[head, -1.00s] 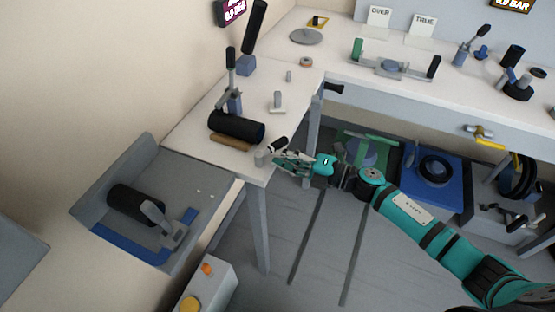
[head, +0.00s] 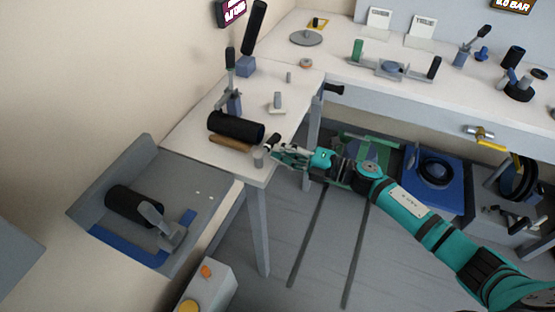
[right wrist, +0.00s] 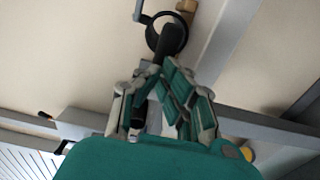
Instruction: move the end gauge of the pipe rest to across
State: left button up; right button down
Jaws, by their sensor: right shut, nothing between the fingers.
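The black pipe (head: 236,127) lies on the white side table with a wooden strip (head: 231,143) along its near side. Near the table's front corner, by the pipe's right end, stands a short grey post (head: 258,157), with a dark knob-like end (head: 274,142) beside it. These look like the end gauge, though my fingers partly hide it. My right gripper (head: 279,152) is at this corner, shut and empty, close against these parts; contact is unclear. In the right wrist view the fingers (right wrist: 165,72) point at a black ring-shaped end (right wrist: 166,36). My left gripper is not in view.
A lever clamp (head: 233,95) stands behind the pipe, and a small grey block (head: 277,105) sits to its right. A grey tray (head: 195,205) with another black roll is at lower left. The long bench (head: 330,60) runs along the back. Open floor lies below the corner.

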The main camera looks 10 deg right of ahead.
jog(key=shift+w, duration=0.45)
jog(key=shift+s+a, duration=0.15)
jog(key=v, duration=0.7)
jog(key=shift+s+a, duration=0.25)
jog(key=shift+s, duration=0.15)
jog(key=shift+f, duration=0.1)
dwell(0.8)
